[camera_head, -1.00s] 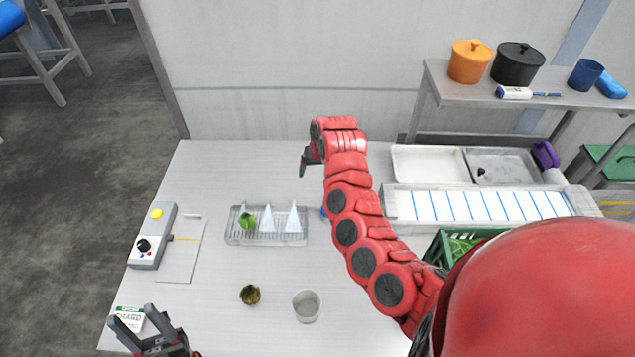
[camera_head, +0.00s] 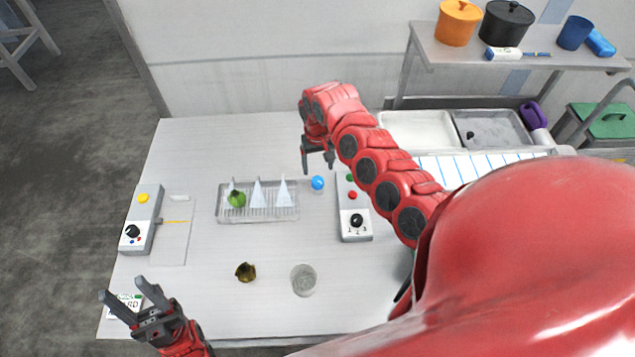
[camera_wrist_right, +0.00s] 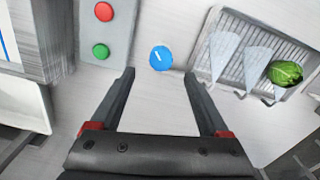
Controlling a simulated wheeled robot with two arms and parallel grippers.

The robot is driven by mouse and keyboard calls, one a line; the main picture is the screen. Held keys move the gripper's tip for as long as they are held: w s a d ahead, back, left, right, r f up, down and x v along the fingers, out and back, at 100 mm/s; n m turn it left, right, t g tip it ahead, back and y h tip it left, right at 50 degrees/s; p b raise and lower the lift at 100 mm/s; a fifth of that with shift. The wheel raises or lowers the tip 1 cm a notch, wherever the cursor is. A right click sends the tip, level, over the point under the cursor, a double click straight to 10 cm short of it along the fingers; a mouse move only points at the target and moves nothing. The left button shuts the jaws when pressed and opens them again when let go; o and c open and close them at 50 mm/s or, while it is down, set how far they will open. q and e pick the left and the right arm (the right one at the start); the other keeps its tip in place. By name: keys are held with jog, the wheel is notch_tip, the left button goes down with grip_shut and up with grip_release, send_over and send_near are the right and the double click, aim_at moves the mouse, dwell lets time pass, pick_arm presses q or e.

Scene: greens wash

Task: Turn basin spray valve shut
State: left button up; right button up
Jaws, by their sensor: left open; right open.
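A round blue knob with a white mark (camera_wrist_right: 161,57), which looks like the spray valve, stands on the table; in the head view the blue knob (camera_head: 317,183) is just right of the wire rack. My right gripper (camera_head: 318,170) is open and empty above and behind it. In the right wrist view the right gripper's fingers (camera_wrist_right: 168,105) point toward the knob, which lies ahead between the fingertips, apart from both. My left gripper (camera_head: 122,300) is open and empty at the table's front left. Which way the valve is turned is unclear.
A rack (camera_head: 257,215) with white cones and a green leafy piece stands left of the knob. A control box with red and green buttons and a dial (camera_head: 355,228) stands right. A glass (camera_head: 304,280) and a brown-green clump (camera_head: 245,272) lie in front. Another box (camera_head: 142,219) is at left.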

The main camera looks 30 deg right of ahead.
aim_at(318, 181)
notch_tip(318, 181, down, 6)
jog(key=shift+a+p, duration=0.1)
jog(key=shift+p, duration=0.65)
jog(key=shift+f, duration=0.65)
grip_shut()
